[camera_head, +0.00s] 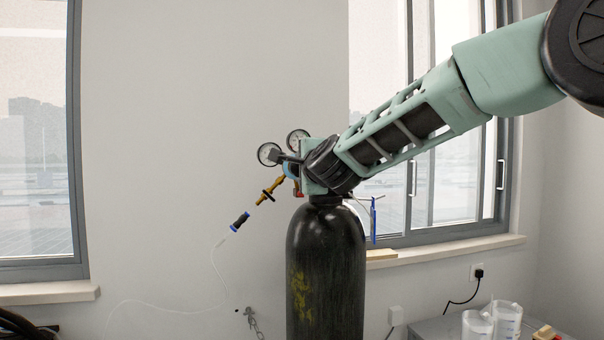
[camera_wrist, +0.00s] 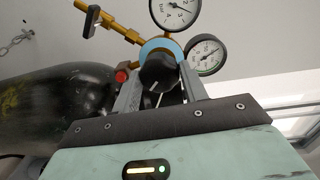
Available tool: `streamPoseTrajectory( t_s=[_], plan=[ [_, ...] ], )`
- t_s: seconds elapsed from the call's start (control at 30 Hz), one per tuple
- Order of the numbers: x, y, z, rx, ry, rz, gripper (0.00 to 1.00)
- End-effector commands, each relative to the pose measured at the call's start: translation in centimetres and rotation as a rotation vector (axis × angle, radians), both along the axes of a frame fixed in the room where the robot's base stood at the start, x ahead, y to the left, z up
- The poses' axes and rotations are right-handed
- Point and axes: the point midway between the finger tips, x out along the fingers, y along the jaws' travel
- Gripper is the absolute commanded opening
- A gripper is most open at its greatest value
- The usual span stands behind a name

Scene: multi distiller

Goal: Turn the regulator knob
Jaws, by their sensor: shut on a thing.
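The regulator knob (camera_wrist: 157,72) is black with a white line and sits below a light blue ring in the wrist view. My gripper (camera_wrist: 158,88) is shut on it, with one grey finger on each side. Two round gauges, the upper one (camera_wrist: 176,12) and the right one (camera_wrist: 207,55), stand behind the knob on brass fittings. In the head view the gauges (camera_head: 269,154) show at the left of my gripper (camera_head: 298,172), above the black cylinder (camera_head: 325,262). My wrist and arm hide most of the regulator and the knob there.
A chain (camera_head: 252,322) hangs on the wall. A grey table (camera_head: 440,328) with clear containers (camera_head: 507,318) stands at the lower right.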

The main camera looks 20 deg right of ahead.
Motion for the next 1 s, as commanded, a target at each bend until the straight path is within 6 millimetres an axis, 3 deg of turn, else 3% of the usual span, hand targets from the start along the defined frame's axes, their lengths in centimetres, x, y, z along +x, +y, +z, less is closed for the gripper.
streamPoseTrajectory(
  t_s=[0.37, 0.4, 0.47, 0.8, 1.0],
  plan=[
    [0.0, -0.1, -0.1, 0.004, 0.003, -0.001, 0.2],
    [0.0, -0.1, -0.1, 0.004, 0.003, -0.001, 0.51],
    [0.0, -0.1, -0.1, 0.003, 0.003, -0.001, 0.65],
    [-0.3, 0.0, 0.0, 0.003, 0.0, 0.0, 0.65],
    [-3.0, 0.0, 0.1, 0.002, -0.001, 0.001, 0.65]
  ],
)
